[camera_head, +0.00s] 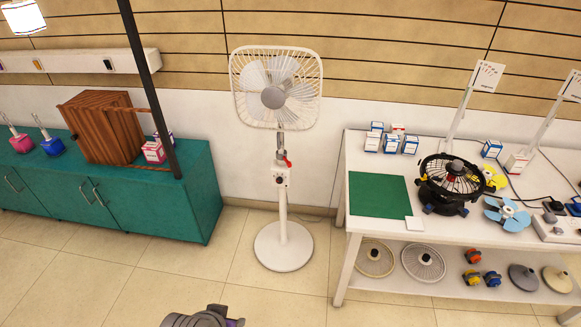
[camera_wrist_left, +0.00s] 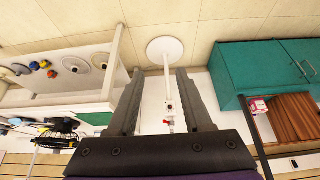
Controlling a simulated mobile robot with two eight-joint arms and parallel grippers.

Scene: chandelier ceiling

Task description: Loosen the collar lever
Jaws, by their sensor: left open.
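A white pedestal fan (camera_head: 282,200) stands upright on the floor in the middle of the head view. Its collar (camera_head: 281,156) sits on the pole below the fan head and bears a small red lever (camera_head: 287,161). In the left wrist view, the picture is upside down and the red lever (camera_wrist_left: 172,128) shows small near the palm edge. My left gripper (camera_wrist_left: 160,75) is open and empty, its two dark fingers framing the pole, which appears farther off. A dark part of my arm shows at the head view's bottom edge. My right gripper is out of view.
A teal cabinet (camera_head: 150,205) with a wooden box (camera_head: 100,127) stands left of the fan. A white workbench (camera_head: 385,165) with a black fan cage (camera_head: 450,180) and small boxes stands right. The floor before the fan is clear.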

